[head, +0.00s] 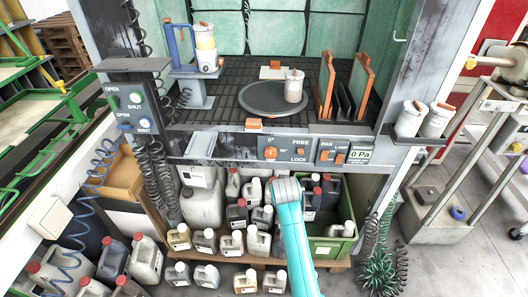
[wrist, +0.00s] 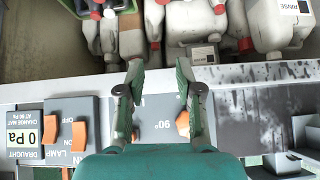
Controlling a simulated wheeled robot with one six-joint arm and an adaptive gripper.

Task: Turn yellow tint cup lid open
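I cannot tell from here whether that lid is turned. My gripper (wrist: 157,75) is open in the wrist view, with its two fingers apart and nothing between them. It is over the front control panel and the bottles below, well away from the cup. In the head view my turquoise arm hides the fingers.
A round dark turntable (head: 262,98) carries a white cup (head: 294,86). Orange-edged upright racks (head: 325,84) stand right of it. Two white cups (head: 409,119) sit on a right side shelf. The control panel (head: 305,150) has orange knobs. Several bottles fill the shelf below.

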